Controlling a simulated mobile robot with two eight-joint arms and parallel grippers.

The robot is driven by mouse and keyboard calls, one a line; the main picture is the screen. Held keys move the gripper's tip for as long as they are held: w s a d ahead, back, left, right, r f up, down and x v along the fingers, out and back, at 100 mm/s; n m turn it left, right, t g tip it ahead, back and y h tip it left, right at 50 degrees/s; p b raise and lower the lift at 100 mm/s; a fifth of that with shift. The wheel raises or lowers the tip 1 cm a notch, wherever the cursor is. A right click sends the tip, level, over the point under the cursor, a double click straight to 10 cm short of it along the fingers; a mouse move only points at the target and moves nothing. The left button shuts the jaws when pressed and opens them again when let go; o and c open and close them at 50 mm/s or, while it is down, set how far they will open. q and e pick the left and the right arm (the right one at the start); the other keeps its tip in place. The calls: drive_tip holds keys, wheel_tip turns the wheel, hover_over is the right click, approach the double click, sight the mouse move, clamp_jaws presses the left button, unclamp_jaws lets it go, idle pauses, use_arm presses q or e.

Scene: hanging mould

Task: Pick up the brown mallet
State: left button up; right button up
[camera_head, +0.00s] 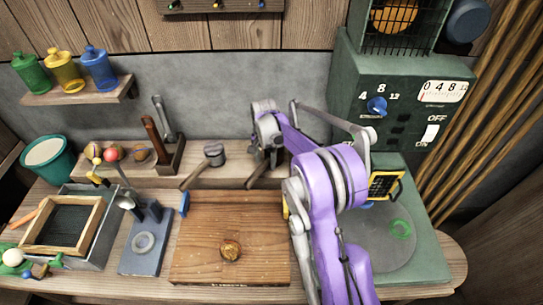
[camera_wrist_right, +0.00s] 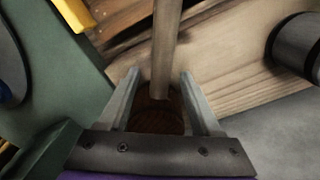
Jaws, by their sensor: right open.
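The brown mallet shows in the right wrist view, with its dark brown head (camera_wrist_right: 157,117) between my right gripper's fingers and its lighter wooden handle (camera_wrist_right: 166,45) running up past the fingertips. My right gripper (camera_wrist_right: 160,74) is open, with one finger on each side of the mallet; I cannot tell whether either touches it. In the head view, my right gripper (camera_head: 268,155) is over the back ledge, and the mallet's handle (camera_head: 257,174) shows below it while its head is mostly hidden. My left gripper is not in view.
A grey-headed mallet (camera_head: 214,154) lies to the left on the same ledge; its head also shows in the right wrist view (camera_wrist_right: 296,46). A wooden board (camera_head: 205,255) lies in front. A green machine (camera_head: 410,135) stands close on the right.

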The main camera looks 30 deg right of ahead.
drive_tip(key=shift+f, duration=0.95)
drive_tip(key=shift+c, duration=0.3)
clamp_jaws()
